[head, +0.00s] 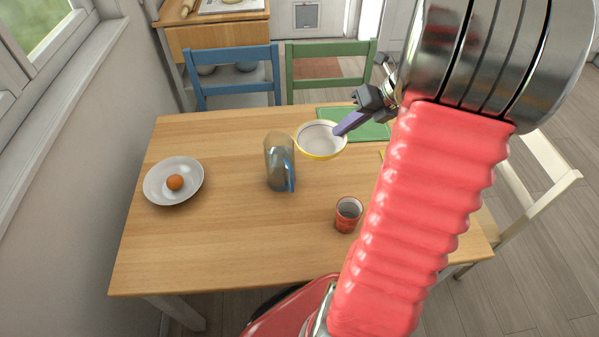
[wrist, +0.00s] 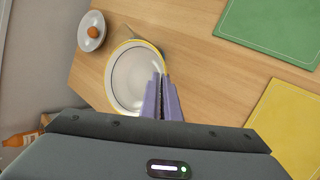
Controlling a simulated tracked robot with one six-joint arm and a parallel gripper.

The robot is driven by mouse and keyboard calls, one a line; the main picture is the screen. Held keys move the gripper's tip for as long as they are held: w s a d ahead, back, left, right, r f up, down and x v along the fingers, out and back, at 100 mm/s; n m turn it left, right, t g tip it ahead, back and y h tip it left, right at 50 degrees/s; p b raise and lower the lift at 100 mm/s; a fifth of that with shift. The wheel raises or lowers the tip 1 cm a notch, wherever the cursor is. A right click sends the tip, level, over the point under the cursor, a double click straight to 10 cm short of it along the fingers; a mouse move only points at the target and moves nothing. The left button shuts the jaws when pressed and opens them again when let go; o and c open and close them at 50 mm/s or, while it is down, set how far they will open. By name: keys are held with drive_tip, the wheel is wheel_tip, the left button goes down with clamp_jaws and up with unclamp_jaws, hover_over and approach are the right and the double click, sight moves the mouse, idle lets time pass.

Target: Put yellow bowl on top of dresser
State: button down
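The yellow bowl (head: 312,143) is white inside with a yellow rim. My gripper (head: 345,125) has purple fingers, which meet at the bowl's right rim in the head view. In the wrist view the bowl (wrist: 130,78) lies left of the fingers (wrist: 162,84), which are closed around its rim. The bowl appears held above the wooden table (head: 220,240), roughly level. A wooden cabinet with a drawer (head: 220,40) stands at the back behind the chairs. I cannot tell for sure that it is the dresser.
A grey-blue jug (head: 276,160) stands left of the bowl, a red cup (head: 346,222) nearer. A white plate (head: 160,190) holds an orange ball-like thing (head: 175,182). Blue (head: 235,57) and green (head: 330,54) chairs stand behind the table. Green (wrist: 275,25) and yellow (wrist: 285,130) mats lie right.

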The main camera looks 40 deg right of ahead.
drive_tip(key=shift+s+d+m, duration=0.1)
drive_tip(key=shift+d+m, duration=0.05)
drive_tip(key=shift+m, duration=0.15)
wheel_tip(320, 180, down, 14)
drive_tip(key=shift+f, duration=0.1)
idle(0.6)
drive_tip(key=shift+f, duration=1.9)
drive_tip(key=c, duration=2.5)
unclamp_jaws()
drive_tip(key=shift+f, duration=0.1)
drive_tip(key=o, duration=0.5)
